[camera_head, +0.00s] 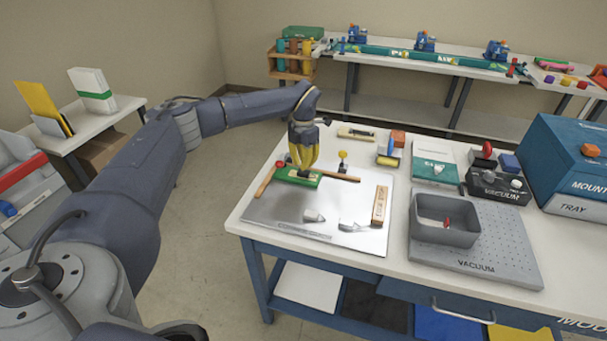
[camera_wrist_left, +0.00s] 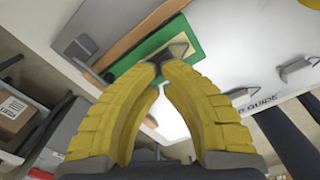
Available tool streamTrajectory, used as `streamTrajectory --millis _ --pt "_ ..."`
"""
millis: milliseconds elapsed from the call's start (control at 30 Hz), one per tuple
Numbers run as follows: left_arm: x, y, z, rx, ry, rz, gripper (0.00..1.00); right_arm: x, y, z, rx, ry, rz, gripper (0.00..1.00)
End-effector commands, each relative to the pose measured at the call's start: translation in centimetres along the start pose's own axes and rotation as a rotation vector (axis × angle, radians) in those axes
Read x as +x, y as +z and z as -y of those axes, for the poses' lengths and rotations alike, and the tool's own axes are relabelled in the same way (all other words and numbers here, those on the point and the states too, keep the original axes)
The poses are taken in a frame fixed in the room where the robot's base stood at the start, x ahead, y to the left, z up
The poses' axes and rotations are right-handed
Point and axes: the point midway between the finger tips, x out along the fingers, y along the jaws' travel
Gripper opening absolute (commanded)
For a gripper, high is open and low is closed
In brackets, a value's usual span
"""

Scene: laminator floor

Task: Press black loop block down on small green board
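The small green board (camera_head: 313,182) lies on the metal plate, with wooden strips beside it. It also shows behind my fingertips in the left wrist view (camera_wrist_left: 150,46). My left gripper (camera_head: 303,169) points down over the board, its yellow fingers nearly meeting at the tips (camera_wrist_left: 163,67). The black loop block (camera_wrist_left: 179,49) shows as a dark loop at the fingertips, against the green, and the fingers appear closed on it. Most of it is hidden by the fingers, and I cannot tell whether it touches the board. My right gripper is not in view.
The metal plate (camera_head: 284,213) carries grey metal pieces (camera_head: 313,215) and a labelled wooden block (camera_head: 380,206). A grey bin (camera_head: 445,233) stands on the vacuum plate (camera_head: 500,250) to the right. A yellow-topped knob (camera_head: 342,155) stands just behind the board.

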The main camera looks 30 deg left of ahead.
Motion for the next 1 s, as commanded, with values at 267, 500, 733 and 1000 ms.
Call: streamTrajectory --millis 267,500,733,1000 --pt "0.5 0.0 0.0 0.000 0.000 -0.001 0.00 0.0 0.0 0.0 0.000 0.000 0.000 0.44" --pt "0.8 0.0 0.0 0.000 0.000 0.000 0.00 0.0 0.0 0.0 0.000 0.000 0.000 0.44" --pt "1.1 0.0 0.0 0.001 0.000 0.000 0.00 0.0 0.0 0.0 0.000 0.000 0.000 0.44" --pt "1.6 0.0 0.0 0.000 0.000 0.000 0.00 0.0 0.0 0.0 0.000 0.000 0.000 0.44"
